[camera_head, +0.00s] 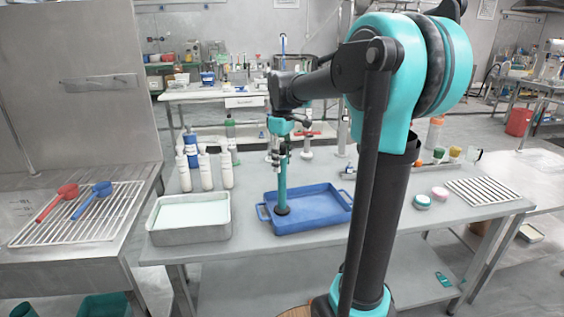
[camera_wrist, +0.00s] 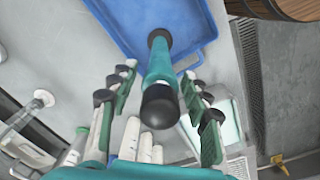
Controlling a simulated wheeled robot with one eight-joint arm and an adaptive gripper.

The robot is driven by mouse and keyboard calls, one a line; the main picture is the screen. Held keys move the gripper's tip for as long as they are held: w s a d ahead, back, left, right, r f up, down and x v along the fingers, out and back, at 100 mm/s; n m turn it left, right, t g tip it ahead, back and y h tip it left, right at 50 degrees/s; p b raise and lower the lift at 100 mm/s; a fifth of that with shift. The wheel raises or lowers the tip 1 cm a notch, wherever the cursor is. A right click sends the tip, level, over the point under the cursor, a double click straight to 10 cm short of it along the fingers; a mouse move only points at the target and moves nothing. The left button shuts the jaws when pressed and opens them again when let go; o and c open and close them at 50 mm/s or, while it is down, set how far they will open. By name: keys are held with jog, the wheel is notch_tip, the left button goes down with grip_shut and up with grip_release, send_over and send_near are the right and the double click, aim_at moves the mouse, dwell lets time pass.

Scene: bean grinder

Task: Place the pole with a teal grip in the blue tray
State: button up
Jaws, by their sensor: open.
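The pole with a teal grip (camera_head: 282,186) stands roughly upright at the left part of the blue tray (camera_head: 325,197), its dark lower end at the tray floor. In the wrist view the teal pole (camera_wrist: 160,65) runs from its black top end, close to the camera, down to the blue tray (camera_wrist: 198,25). My gripper (camera_head: 279,155) is above the tray around the pole's upper part. In the wrist view my gripper's fingers (camera_wrist: 155,78) are spread on both sides of the pole, with gaps visible. Whether the pole leans on anything is unclear.
A metal pan (camera_head: 190,217) stands left of the tray, with white bottles (camera_head: 205,170) behind it. Pink-topped and teal round containers (camera_head: 422,201) and a white rack (camera_head: 483,190) are to the right. A wire rack with red and blue scoops (camera_head: 78,213) is far left.

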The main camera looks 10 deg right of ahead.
notch_tip(320, 180, up, 12)
jog(key=shift+f, duration=0.1)
jog(key=s+d+f+m+t, duration=0.1)
jog(key=s+f+m, duration=0.2)
jog(key=s+f, duration=0.4)
jog(key=s+d+f+m+t, duration=0.1)
jog(key=s+f, duration=0.6)
jog(key=f, duration=0.7)
jog(key=s+d+f+m+t, duration=0.2)
jog(key=s+f+m, duration=0.4)
jog(key=f, duration=0.5)
jog(key=shift+s+d+f, duration=0.2)
jog(key=shift+s+d, duration=0.35)
jog(key=shift+s, duration=0.4)
